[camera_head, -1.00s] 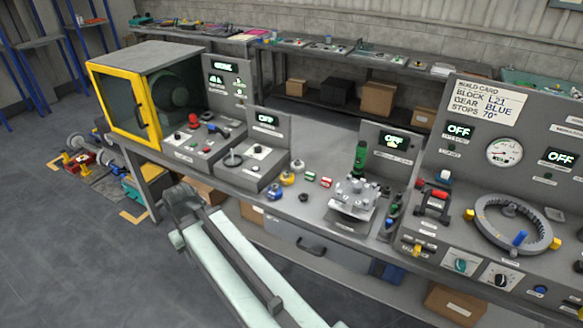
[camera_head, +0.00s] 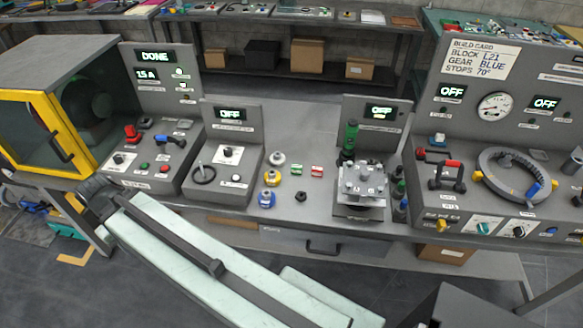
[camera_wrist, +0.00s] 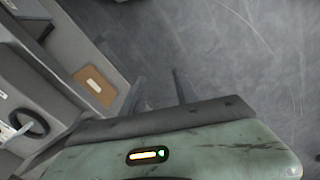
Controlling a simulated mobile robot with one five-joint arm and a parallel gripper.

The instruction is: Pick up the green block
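A small green block (camera_head: 291,171) with a pale label lies on the grey bench top in the head view, just left of a similar red block (camera_head: 317,171). My arm reaches from the lower right to the left, in front of the bench. The dark end of my arm is at the bench's front edge, left of and well apart from the green block. In the wrist view my gripper (camera_wrist: 157,88) shows two dark fingers spread apart with only floor between them. The green block is not recognisable in the wrist view.
Coloured knob-like parts, yellow (camera_head: 271,178) and blue (camera_head: 266,199), stand left of the blocks. A metal fixture (camera_head: 361,185) and a green upright cylinder (camera_head: 350,136) are to the right. A yellow-framed machine (camera_head: 50,130) is at the left. Bare bench lies behind the blocks.

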